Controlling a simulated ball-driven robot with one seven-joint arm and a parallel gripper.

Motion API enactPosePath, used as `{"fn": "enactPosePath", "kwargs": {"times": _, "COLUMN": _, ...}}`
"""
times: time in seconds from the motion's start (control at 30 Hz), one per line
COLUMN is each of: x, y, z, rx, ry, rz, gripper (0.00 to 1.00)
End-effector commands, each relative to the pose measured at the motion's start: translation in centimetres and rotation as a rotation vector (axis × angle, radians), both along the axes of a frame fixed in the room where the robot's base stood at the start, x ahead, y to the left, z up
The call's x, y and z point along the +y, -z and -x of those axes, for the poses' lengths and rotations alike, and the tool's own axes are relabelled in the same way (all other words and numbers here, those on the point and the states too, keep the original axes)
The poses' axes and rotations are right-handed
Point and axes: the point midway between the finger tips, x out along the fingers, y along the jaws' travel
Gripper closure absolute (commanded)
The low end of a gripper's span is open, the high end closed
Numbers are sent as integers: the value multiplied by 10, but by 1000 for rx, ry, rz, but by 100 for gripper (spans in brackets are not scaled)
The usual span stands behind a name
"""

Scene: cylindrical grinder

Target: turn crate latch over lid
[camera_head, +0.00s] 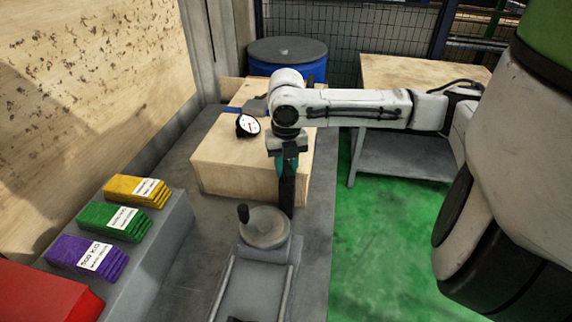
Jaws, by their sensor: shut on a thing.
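The wooden crate (225,172) stands on the grey bench left of the picture's middle, with a flat pale lid on top. My gripper (287,207) points straight down in front of the crate's right part and overlaps its front face in the picture. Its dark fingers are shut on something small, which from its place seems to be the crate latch. The fingers hide the latch, so I cannot see its angle or whether it lies over the lid.
A dial gauge (248,125) sits on the crate top. A handwheel (263,227) stands just in front of my gripper. Purple, green and yellow stacks (136,190) lie on a grey ledge at left. A blue drum (300,66) stands behind. Green floor at right is open.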

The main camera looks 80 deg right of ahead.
Motion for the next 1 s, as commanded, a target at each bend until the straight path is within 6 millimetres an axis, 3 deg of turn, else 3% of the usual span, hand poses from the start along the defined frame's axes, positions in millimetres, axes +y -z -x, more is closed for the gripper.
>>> {"fn": "enactPosePath", "kwargs": {"times": 0.07, "x": 0, "y": -1, "z": 0, "rx": -2, "ry": -1, "rz": 1, "gripper": 100}}
{"fn": "enactPosePath", "kwargs": {"times": 0.1, "x": 0, "y": -1, "z": -1, "rx": -2, "ry": -1, "rz": 1, "gripper": 69}}
{"fn": "enactPosePath", "kwargs": {"times": 0.3, "x": 0, "y": -1, "z": 0, "rx": -2, "ry": -2, "rz": 1, "gripper": 51}}
{"fn": "enactPosePath", "kwargs": {"times": 0.67, "x": -1, "y": -9, "z": 0, "rx": -2, "ry": -2, "rz": 2, "gripper": 51}}
{"fn": "enactPosePath", "kwargs": {"times": 1.0, "x": -1, "y": -71, "z": -1, "rx": -3, "ry": -2, "rz": 4, "gripper": 51}}
